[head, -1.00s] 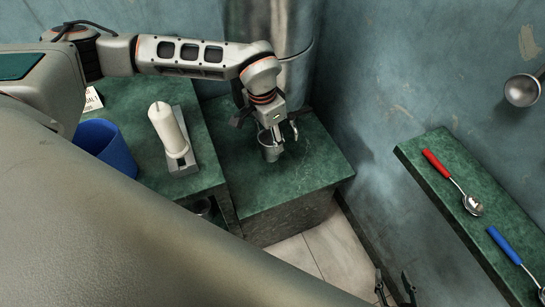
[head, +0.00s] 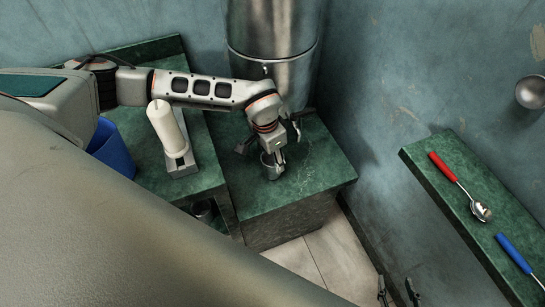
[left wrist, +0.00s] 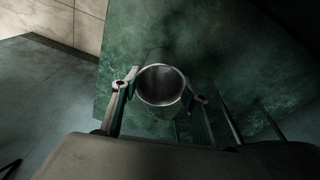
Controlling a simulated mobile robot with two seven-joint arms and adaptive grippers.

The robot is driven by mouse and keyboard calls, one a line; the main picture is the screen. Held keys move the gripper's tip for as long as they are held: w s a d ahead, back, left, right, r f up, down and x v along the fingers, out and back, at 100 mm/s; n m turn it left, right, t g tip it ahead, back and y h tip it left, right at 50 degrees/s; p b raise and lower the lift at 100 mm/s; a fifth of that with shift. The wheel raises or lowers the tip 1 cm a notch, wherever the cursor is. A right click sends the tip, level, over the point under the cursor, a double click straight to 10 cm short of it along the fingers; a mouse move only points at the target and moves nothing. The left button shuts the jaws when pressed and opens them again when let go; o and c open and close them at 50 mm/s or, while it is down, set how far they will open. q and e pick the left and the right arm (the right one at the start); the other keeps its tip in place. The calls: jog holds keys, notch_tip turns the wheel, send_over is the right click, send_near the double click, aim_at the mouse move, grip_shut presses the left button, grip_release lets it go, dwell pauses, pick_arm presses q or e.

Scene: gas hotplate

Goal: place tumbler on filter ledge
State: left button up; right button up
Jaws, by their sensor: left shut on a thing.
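The tumbler (head: 271,170) is a small grey metal cup, upright over the green marble ledge (head: 305,180) below the large metal cylinder. My left gripper (head: 273,157) is shut on the tumbler from above. In the left wrist view the tumbler's round open mouth (left wrist: 162,85) sits between the two fingers (left wrist: 160,98), with green marble behind it. I cannot tell whether its base touches the ledge. My right gripper (head: 397,291) shows only partly at the bottom edge, its two dark fingers apart, with nothing seen between them.
The metal cylinder (head: 272,40) stands at the back of the ledge. To the left, a counter holds a white candle-like cylinder on a grey stand (head: 182,162) and a blue bin (head: 110,150). A right shelf (head: 430,160) holds red-handled (head: 443,166) and blue-handled (head: 514,254) spoons.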

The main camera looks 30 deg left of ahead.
pick_arm(q)
jog(key=shift+f, duration=0.1)
jog(key=o, duration=0.9)
jog(key=shift+c, duration=0.2)
jog(key=shift+o, duration=1.3)
